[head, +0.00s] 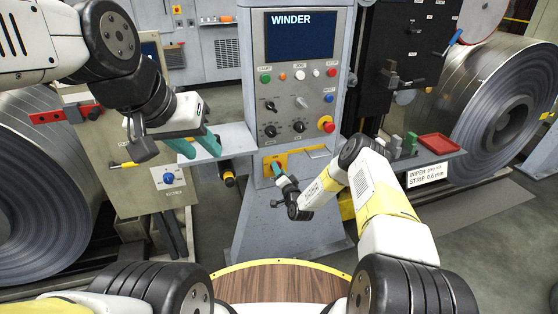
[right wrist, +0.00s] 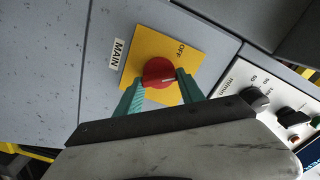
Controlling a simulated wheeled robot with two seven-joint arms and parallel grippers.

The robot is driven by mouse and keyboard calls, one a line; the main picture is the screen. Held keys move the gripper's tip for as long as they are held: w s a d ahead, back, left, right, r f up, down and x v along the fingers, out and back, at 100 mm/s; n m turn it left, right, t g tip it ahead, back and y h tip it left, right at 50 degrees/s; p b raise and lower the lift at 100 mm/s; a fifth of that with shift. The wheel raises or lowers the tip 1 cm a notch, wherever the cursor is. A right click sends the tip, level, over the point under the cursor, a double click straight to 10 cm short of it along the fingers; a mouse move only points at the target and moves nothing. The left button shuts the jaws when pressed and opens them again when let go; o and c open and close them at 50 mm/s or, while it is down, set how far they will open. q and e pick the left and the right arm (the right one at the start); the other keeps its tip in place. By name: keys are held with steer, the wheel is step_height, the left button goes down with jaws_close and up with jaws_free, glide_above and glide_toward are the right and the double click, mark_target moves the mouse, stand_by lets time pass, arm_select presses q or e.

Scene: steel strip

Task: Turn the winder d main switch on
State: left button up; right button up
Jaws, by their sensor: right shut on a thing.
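The main switch is a red knob (right wrist: 158,72) on a yellow plate (right wrist: 150,50) in the right wrist view, beside a MAIN label (right wrist: 117,53). The word OFF is on the plate, and a white mark on the knob points toward the picture's right. My right gripper (right wrist: 158,88) has its teal fingers on either side of the knob, shut on it. In the head view my right gripper (head: 278,173) is at the yellow plate low on the winder console (head: 245,100), covering most of the knob. My left gripper (head: 198,147) is open and empty, left of the console.
A grey shelf (head: 235,137) sticks out left of the console, close to my left gripper. The console has a WINDER screen (head: 300,38), buttons and knobs above the switch. A shelf at the right holds a red tray (head: 438,143). Large steel coils (head: 500,100) stand on both sides.

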steer(key=m, duration=0.7)
steer(key=shift+d+f, duration=0.1)
steer(key=shift+f, duration=0.15)
stand_by(0.5)
steer(key=o, duration=1.4)
steer(key=shift+c, duration=0.2)
steer(key=shift+s, duration=0.1)
steer(key=v, duration=0.7)
steer(key=shift+s, duration=0.3)
steer(key=shift+d+r, duration=0.1)
steer(key=shift+r, duration=0.05)
